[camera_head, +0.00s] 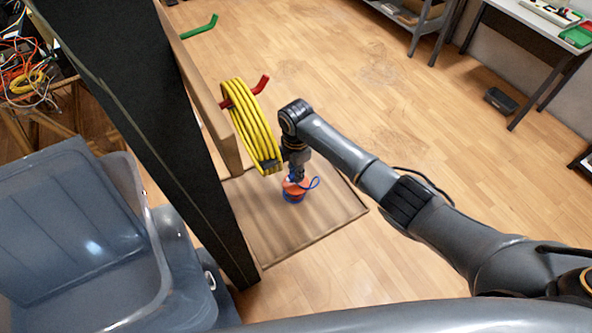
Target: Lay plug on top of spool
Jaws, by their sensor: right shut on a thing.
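My right gripper (295,177) points down, small and partly hidden by its own wrist. It is shut at the top of a small orange and blue piece (293,191), with a blue loop of cord at its right. I cannot tell whether this piece is the plug, the spool or both together. It shows over the brown base board (325,215); whether it touches the board is unclear. A yellow cable coil (251,126) hangs on a red hook (262,85), with a dark piece at its lower end just left of the gripper. My left gripper is not in view.
A tall black-sided wooden panel (150,130) stands left of the coil. A green hook (200,27) sticks out farther back. Tangled cables (28,80) lie at the far left. A table (530,30) stands at the back right. The wooden floor (420,110) between is mostly clear.

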